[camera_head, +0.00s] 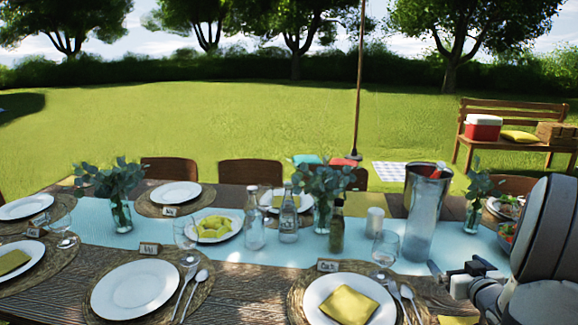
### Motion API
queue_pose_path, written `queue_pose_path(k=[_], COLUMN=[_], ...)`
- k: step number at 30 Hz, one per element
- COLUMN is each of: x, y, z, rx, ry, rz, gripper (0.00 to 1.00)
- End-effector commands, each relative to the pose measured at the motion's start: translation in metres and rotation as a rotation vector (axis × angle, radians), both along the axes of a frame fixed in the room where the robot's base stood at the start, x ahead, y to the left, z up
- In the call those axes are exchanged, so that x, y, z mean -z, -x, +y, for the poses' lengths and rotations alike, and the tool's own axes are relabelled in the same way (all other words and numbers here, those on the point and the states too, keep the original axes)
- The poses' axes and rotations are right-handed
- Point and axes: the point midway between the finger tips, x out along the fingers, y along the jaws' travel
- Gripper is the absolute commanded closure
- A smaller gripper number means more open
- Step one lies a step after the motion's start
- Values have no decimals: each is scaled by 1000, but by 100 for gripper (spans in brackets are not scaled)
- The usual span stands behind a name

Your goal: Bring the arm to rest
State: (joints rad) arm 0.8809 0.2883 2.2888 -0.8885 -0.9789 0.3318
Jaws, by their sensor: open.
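My gripper (456,277) is at the lower right of the head view, just above the near right part of the table, with its jaws open. It points left and nothing shows between the fingers. My arm fills the right edge and hides that part of the table. The metal bucket (424,212) stands upright behind and to the left of the gripper, apart from it as far as I can see. A plate with a folded yellow napkin (348,304) lies to the left of the gripper.
The wooden table (240,290) carries a pale blue runner (275,262), set plates such as a white plate (134,287), glass bottles (289,215), a wine glass (385,247) and leafy vases (121,215). Chairs (250,172) line the far side. The air above the table's left and middle is clear.

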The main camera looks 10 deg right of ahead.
Motion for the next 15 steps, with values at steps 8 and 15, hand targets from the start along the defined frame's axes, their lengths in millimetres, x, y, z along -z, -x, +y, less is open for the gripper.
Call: queue_pose_path(k=[8,15], x=[-48,-84], y=[-13,21], z=[54,142], rx=[105,163], ry=[44,6], rz=[212,505], gripper=[0,0])
